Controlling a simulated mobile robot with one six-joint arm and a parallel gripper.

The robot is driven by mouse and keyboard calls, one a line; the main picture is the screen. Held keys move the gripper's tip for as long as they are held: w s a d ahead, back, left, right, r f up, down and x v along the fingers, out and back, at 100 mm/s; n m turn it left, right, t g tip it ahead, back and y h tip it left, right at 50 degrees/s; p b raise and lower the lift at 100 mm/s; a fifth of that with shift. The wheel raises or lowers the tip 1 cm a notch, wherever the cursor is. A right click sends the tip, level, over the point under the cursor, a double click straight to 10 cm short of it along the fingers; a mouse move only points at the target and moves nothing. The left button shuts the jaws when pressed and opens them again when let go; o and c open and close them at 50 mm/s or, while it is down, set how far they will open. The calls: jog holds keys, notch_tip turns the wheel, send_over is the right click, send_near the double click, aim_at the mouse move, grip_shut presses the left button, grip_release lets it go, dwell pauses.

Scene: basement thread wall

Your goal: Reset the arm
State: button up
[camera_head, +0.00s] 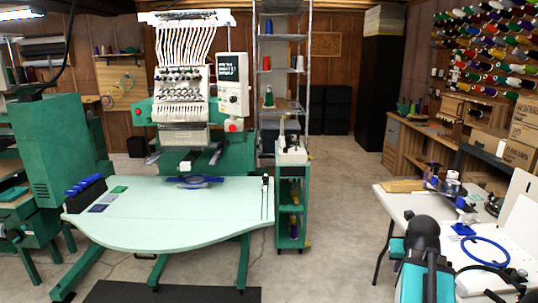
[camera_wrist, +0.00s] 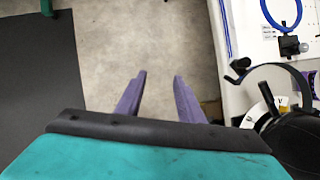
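My gripper shows in the wrist view (camera_wrist: 160,76). Its two purple fingers stand apart with only bare concrete floor seen between them, and nothing is held. In the head view part of my black and teal arm rises at the lower right, in front of the white table (camera_head: 396,199). I cannot clearly pick out the fingers in that view.
The white table, with a blue hoop (camera_head: 483,252) on it, is close on the right and shows in the wrist view (camera_wrist: 236,100). A dark floor mat (camera_wrist: 38,80) lies left. An embroidery machine (camera_head: 185,95) stands behind a pale green table (camera_head: 165,215). Open floor lies between the tables.

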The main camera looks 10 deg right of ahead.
jog(key=a+f+n+g+y, duration=0.45)
jog(key=a+f+n, duration=0.45)
jog(key=a+f, duration=1.9)
jog(key=s+a+f+n+g, duration=0.2)
jog(key=s+a+f+n, duration=0.4)
jog(key=s+f+n, duration=0.4)
jog(key=s+a+f+n+g, duration=0.3)
jog(key=s+a+f+n, duration=0.3)
jog(key=n, duration=1.6)
jog(key=s+f+h, duration=0.1)
jog(key=s+f, duration=0.3)
jog(key=s, duration=0.3)
jog(key=shift+s+a+f+n, duration=0.15)
jog(key=shift+s+f+n, duration=0.05)
jog(key=shift+f+n, duration=0.2)
jog(key=shift+r, duration=0.1)
